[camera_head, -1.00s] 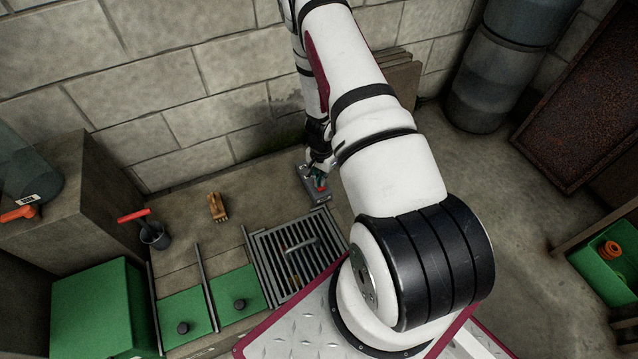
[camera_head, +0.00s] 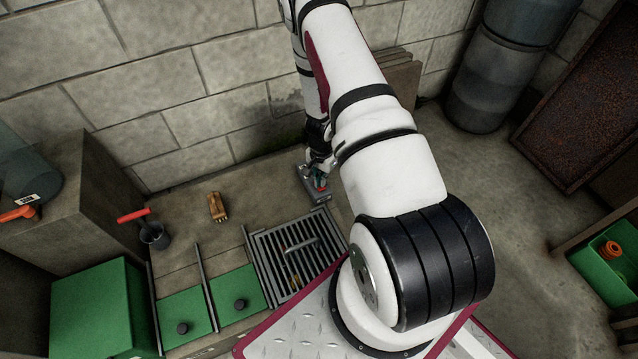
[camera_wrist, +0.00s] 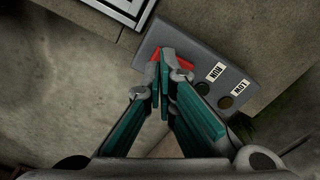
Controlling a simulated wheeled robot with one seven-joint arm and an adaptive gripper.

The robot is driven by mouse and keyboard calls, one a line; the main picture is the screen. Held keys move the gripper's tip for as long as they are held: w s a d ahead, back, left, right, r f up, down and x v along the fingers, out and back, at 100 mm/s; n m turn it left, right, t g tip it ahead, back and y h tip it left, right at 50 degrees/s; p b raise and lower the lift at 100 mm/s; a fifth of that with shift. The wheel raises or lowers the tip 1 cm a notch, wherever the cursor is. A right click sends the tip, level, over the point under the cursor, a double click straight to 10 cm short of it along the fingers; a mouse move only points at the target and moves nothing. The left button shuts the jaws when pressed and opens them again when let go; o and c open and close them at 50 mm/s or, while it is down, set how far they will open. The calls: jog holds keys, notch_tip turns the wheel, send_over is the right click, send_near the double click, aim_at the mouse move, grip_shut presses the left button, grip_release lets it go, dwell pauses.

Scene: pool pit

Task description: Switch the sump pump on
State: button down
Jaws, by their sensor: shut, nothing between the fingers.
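The grey control box (camera_wrist: 203,60) lies on the ledge beside the wall and carries a red switch (camera_wrist: 183,64) and two round lamps with white labels, "RUN" (camera_wrist: 216,72) and "LOW" (camera_wrist: 239,88). Both lamps look dark. My gripper (camera_wrist: 160,60) is shut and empty, with its fingertips over the red switch and hiding part of it. I cannot tell whether the tips touch the switch or which way it is set. In the head view the box (camera_head: 317,193) shows below my gripper (camera_head: 318,180), partly covered.
A metal grate (camera_head: 268,247) lies left of my base, near green panels (camera_head: 240,290). The block wall is close behind my gripper.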

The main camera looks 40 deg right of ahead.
jog(key=shift+f+b, duration=0.9)
jog(key=shift+f, duration=0.15)
dwell(0.5)
jog(key=shift+r+p, duration=2.3)
jog(key=shift+r, duration=1.2)
